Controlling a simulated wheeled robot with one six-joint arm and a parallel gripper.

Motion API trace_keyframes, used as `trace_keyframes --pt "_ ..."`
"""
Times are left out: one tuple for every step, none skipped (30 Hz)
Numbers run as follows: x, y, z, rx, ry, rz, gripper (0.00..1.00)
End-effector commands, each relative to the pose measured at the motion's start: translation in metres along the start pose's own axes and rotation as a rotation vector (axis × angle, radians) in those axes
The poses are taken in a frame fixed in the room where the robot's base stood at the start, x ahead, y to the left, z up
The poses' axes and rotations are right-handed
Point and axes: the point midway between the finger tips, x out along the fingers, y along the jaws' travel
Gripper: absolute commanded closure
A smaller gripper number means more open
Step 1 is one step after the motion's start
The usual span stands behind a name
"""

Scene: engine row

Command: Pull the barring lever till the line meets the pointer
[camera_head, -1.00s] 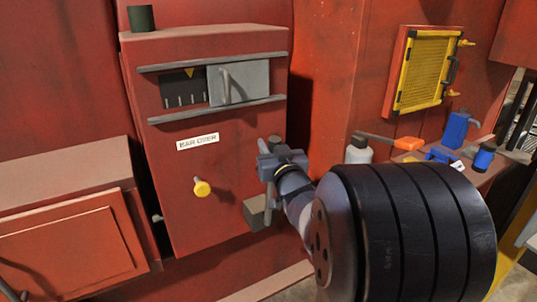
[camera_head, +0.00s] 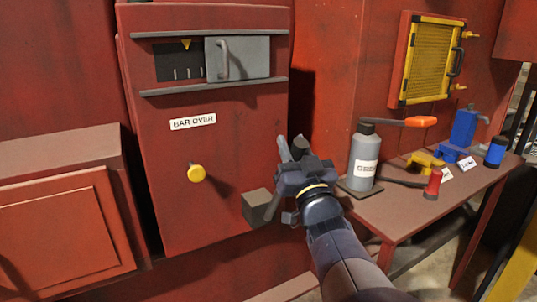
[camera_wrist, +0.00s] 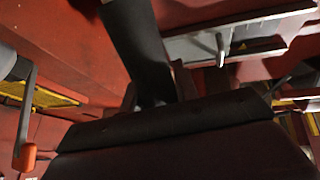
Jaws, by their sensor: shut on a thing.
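My gripper (camera_head: 300,178) is shut on the barring lever (camera_head: 284,150), a grey bar whose upper end sticks out above the jaws. The lever rises from a dark block (camera_head: 257,207) low on the red housing; the jaws hide its middle. In the wrist view the lever (camera_wrist: 140,45) runs up from the jaws as a dark bar. The yellow pointer (camera_head: 186,44) points down at the top of a dark window (camera_head: 165,66) with several pale marks. A gap separates pointer and marks; I cannot tell which mark is the line. A grey sliding cover (camera_head: 250,58) hides the window's right side.
A yellow knob (camera_head: 196,173) and a BAR OVER label (camera_head: 193,121) are on the housing. A bench (camera_head: 400,218) at right carries a grey bottle (camera_head: 363,155), a red-headed tool (camera_head: 433,184), and blue and yellow items. A yellow-framed panel (camera_head: 428,62) hangs above.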

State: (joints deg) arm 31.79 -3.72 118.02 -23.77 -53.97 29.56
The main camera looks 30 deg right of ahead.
Motion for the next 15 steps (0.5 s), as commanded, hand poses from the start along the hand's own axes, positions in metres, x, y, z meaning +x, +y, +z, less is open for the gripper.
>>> trace_keyframes --pt "-0.0057 0.0015 0.0040 0.002 0.011 0.001 1.00" --pt "-0.0071 0.0017 0.0034 0.003 0.017 0.001 1.00" --pt "-0.0085 0.0019 0.0026 0.004 0.023 0.001 1.00" --pt "-0.0093 0.0021 0.0020 0.005 0.026 0.001 1.00" --pt "-0.0099 0.0022 0.0016 0.005 0.029 0.001 1.00" --pt "-0.0104 0.0022 0.0010 0.006 0.031 0.001 1.00" --pt "-0.0105 0.0022 0.0006 0.007 0.032 0.001 1.00" --pt "-0.0106 0.0022 0.0003 0.007 0.033 0.001 1.00" --pt "-0.0105 0.0021 0.0000 0.007 0.033 0.001 1.00" --pt "-0.0104 0.0021 -0.0002 0.007 0.033 0.001 1.00" --pt "-0.0103 0.0021 -0.0003 0.007 0.032 0.001 1.00" --pt "-0.0102 0.0020 -0.0003 0.007 0.032 0.001 1.00" --pt "-0.0102 0.0020 -0.0002 0.007 0.032 0.001 1.00" --pt "-0.0102 0.0020 -0.0002 0.007 0.032 0.001 1.00" --pt "-0.0101 0.0020 -0.0002 0.007 0.032 0.000 1.00"
